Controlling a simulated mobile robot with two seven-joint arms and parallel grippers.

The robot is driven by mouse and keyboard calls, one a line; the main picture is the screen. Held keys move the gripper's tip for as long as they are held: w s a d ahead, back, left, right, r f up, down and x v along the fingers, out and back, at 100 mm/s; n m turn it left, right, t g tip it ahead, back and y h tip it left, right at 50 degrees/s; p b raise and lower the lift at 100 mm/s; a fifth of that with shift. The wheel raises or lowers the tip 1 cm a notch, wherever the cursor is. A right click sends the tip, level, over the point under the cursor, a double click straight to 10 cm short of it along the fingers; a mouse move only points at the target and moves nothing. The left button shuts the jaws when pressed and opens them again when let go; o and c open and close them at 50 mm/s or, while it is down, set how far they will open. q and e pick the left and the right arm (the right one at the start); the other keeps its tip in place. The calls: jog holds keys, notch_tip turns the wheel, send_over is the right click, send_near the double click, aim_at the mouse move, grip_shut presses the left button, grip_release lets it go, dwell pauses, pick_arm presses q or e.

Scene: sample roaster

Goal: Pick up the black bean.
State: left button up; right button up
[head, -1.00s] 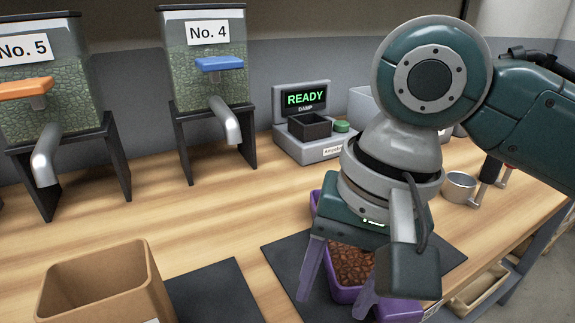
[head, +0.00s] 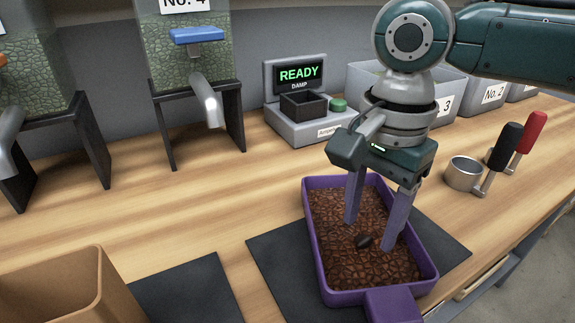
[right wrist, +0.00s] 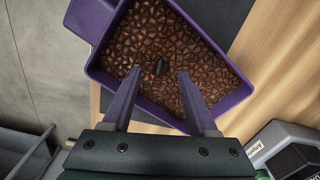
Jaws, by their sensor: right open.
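The black bean (head: 363,241) lies on brown roasted beans in a purple tray (head: 312,235). It also shows in the right wrist view (right wrist: 160,67), a little beyond the fingertips and between their lines. My right gripper (head: 368,233) is open and empty over the tray, with a finger on either side of the bean in the head view. In the right wrist view, the fingers (right wrist: 158,72) point toward the bean, and the bean is untouched. I cannot tell exactly how high the fingertips are above the beans. My left gripper is not in view.
The tray stands on a dark mat (head: 268,262), its handle (head: 392,306) toward the front. A brown box (head: 65,290) is at front left. A device reading READY (head: 300,100) stands behind.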

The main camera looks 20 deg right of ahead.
jog(key=shift+f, duration=0.85)
jog(key=shift+c, duration=0.3)
grip_shut()
